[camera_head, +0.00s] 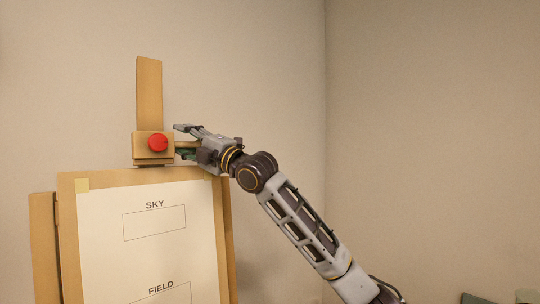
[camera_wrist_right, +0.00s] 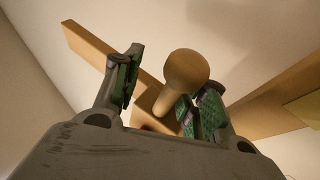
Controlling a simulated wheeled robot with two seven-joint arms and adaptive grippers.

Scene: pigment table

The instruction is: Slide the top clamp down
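The top clamp (camera_head: 140,151) is a wooden block with a round red knob (camera_head: 158,142) on its front. It sits on the upright wooden mast (camera_head: 149,90) of the easel, close above or at the top edge of the board; I cannot tell whether they touch. A wooden handle with a ball end (camera_wrist_right: 186,70) sticks out from the clamp's right side. My right gripper (camera_head: 180,142) is around this handle from the right. In the wrist view its fingers (camera_wrist_right: 165,75) are apart, with a gap left of the handle; the right finger is close to it. My left gripper is out of view.
A board (camera_head: 220,230) holds a cream sheet (camera_head: 110,225) marked SKY and FIELD below the clamp. Dark greenish things (camera_head: 482,298) show at the lower right edge.

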